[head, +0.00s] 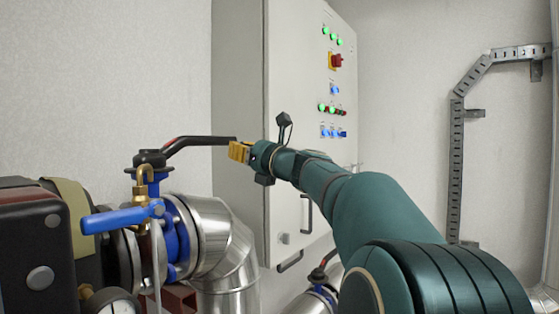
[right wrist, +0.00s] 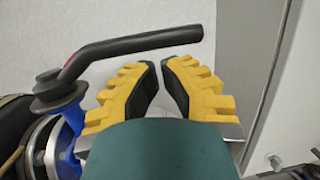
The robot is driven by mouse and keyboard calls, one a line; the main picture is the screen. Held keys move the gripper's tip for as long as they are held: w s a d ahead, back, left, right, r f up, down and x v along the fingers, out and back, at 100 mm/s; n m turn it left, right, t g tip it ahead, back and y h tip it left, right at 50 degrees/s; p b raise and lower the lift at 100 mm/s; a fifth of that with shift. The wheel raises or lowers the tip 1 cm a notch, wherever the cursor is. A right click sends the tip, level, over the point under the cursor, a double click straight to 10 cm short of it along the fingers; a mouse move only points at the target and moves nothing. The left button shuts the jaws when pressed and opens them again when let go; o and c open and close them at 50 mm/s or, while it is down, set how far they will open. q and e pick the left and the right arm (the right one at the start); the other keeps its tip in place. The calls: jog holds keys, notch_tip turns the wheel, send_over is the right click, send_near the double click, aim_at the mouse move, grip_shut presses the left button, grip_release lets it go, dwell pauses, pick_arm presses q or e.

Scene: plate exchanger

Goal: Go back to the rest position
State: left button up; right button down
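My right gripper (head: 238,151) reaches in from the right in the head view, its yellow fingertips by the free end of a black valve handle (head: 195,140). In the right wrist view the yellow fingers of the right gripper (right wrist: 159,66) stand a little apart, with a narrow empty gap between their dark pads. The black handle (right wrist: 140,43) runs across just beyond the fingertips, not between them. I cannot tell whether they touch. My left gripper is not in view.
A grey control cabinet (head: 290,60) with lit buttons stands behind the right gripper. A blue-handled valve (head: 120,218), a gauge (head: 112,304) and shiny metal pipes (head: 228,250) fill the lower left. A cable tray (head: 456,165) runs along the right wall.

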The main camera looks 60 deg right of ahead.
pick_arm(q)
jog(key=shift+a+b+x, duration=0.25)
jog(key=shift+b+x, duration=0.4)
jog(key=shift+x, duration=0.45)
pick_arm(e)
jog(key=d+v, duration=0.1)
jog(key=v, duration=0.7)
jog(key=shift+a+f, duration=0.15)
jog(key=shift+a, duration=0.05)
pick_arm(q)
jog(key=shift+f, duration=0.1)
pick_arm(e)
jog(key=shift+s, duration=0.15)
